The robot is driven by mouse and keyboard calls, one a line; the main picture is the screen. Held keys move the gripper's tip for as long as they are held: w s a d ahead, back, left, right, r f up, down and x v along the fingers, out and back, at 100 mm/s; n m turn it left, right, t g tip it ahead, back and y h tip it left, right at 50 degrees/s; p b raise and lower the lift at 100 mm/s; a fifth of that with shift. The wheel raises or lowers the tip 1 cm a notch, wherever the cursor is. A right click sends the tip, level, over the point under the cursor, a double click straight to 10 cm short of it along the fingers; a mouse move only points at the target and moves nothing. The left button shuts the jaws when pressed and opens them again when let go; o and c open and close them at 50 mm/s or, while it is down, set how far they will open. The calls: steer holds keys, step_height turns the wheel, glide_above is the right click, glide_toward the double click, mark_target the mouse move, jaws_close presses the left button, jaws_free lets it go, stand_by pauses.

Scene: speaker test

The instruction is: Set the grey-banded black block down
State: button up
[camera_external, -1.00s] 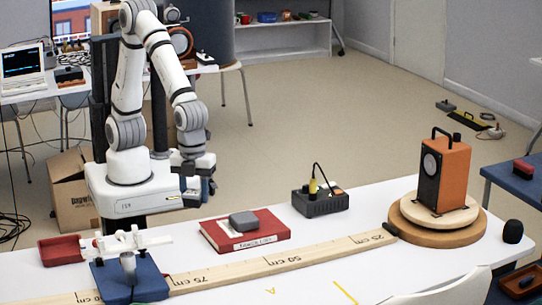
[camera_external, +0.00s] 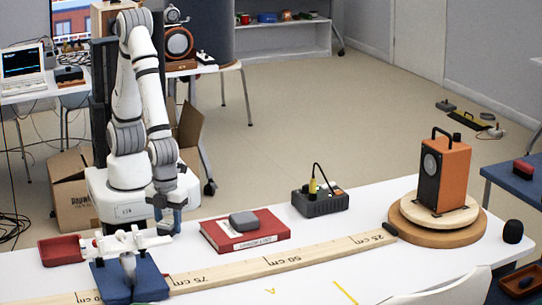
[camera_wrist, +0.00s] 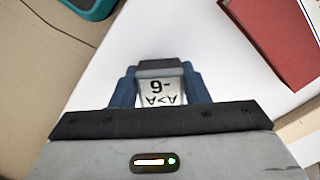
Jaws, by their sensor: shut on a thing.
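In the wrist view a block (camera_wrist: 160,90) sits between the two blue fingers of my gripper (camera_wrist: 160,76). It has a dark top and a pale grey band with black print that reads upside down or mirrored. My gripper is shut on it from both sides. In the external view my gripper (camera_external: 167,208) hangs over the back left edge of the white table (camera_external: 215,275), behind the blue stand (camera_external: 150,283). The block is small and mostly hidden there. I cannot tell whether its underside touches the table.
A red tray (camera_external: 60,252) lies left of the blue stand, which carries a white fixture (camera_external: 130,242). A red book (camera_external: 262,228) with a grey device (camera_external: 243,221) lies to the right. A long ruler (camera_external: 225,271) runs across the table toward an orange speaker (camera_external: 455,175) on a turntable.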

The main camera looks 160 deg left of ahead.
mark_target(168, 221)
steer(key=shift+f, duration=0.45)
steer(key=shift+f, duration=0.25)
steer(key=o, duration=1)
steer(key=shift+r, duration=0.1)
step_height(168, 221, up, 12)
steer(key=p, duration=0.2)
steer(key=s+d+r+n, duration=0.1)
steer(key=s+r+n, duration=0.1)
steer(key=s+n, duration=0.1)
steer(key=s+r+n+t, duration=0.1)
steer(key=s+r+n, duration=0.2)
steer(key=s, duration=0.1)
steer(key=s+d+r+n+t, duration=0.1)
steer(key=s+r+n, duration=0.2)
steer(key=s, duration=0.1)
steer(key=shift+s+d+r, duration=0.1)
steer(key=shift+s+d, duration=0.05)
steer(key=shift+d, duration=0.15)
